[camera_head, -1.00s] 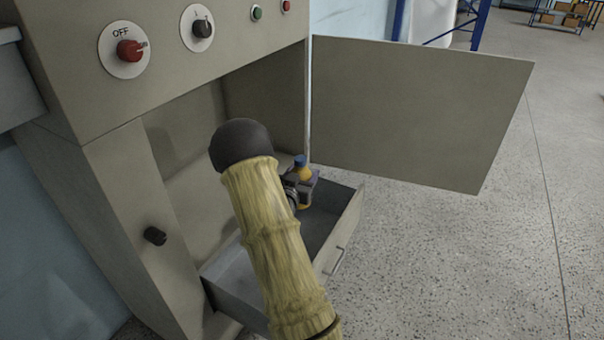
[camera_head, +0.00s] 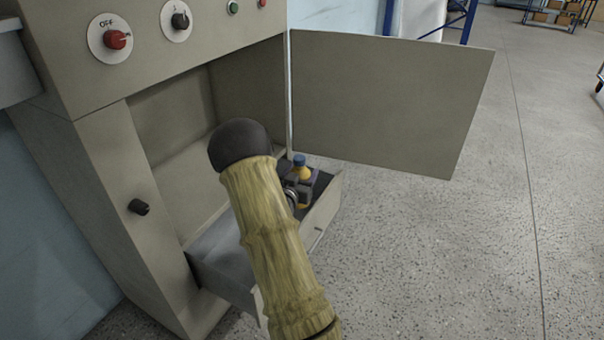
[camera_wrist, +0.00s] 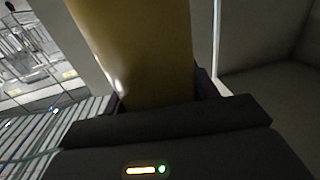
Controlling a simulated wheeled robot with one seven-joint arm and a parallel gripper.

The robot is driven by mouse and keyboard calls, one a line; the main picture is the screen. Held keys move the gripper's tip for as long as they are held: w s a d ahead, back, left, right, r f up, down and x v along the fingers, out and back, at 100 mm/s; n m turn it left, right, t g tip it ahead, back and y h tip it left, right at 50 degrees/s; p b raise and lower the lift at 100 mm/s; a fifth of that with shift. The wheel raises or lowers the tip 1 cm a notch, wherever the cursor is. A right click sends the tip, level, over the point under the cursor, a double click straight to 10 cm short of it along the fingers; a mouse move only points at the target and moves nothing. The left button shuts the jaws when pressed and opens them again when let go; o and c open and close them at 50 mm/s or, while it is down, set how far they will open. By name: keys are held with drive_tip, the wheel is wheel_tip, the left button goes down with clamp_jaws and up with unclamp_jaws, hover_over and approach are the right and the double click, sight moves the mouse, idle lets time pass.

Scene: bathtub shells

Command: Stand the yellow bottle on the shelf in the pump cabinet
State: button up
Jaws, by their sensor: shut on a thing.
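The yellow bottle (camera_head: 301,172) with a blue cap is in my gripper (camera_head: 299,188), above the open drawer (camera_head: 222,262) in the head view. In the wrist view the bottle's yellow body (camera_wrist: 145,50) fills the upper middle, between the dark fingers of my gripper (camera_wrist: 160,97). The pump cabinet (camera_head: 150,210) stands at left with its upper compartment open. The pale floor of that compartment, the shelf (camera_head: 190,178), shows behind my arm. My arm hides part of the drawer and compartment.
The cabinet door (camera_head: 390,100) is swung wide open to the right. The drawer sticks out below the compartment. A dark knob (camera_head: 138,207) juts from the front at left. A red knob (camera_head: 115,39) and a black knob (camera_head: 180,20) are above.

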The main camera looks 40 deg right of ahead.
drive_tip(key=shift+s, duration=0.25)
drive_tip(key=a+f+n+t+y, duration=0.3)
drive_tip(key=a+f, duration=0.1)
drive_tip(key=a, duration=0.7)
drive_tip(key=a+f+n+t+y, duration=0.2)
drive_tip(key=a+f+n+y, duration=0.15)
drive_tip(key=a, duration=0.85)
drive_tip(key=a+f+n+t+y, duration=0.2)
drive_tip(key=a+f+t+y, duration=0.15)
drive_tip(key=a, duration=0.75)
wheel_tip(320, 180, down, 8)
drive_tip(key=b, duration=0.8)
drive_tip(key=shift+w, duration=0.35)
drive_tip(key=shift+r, duration=0.15)
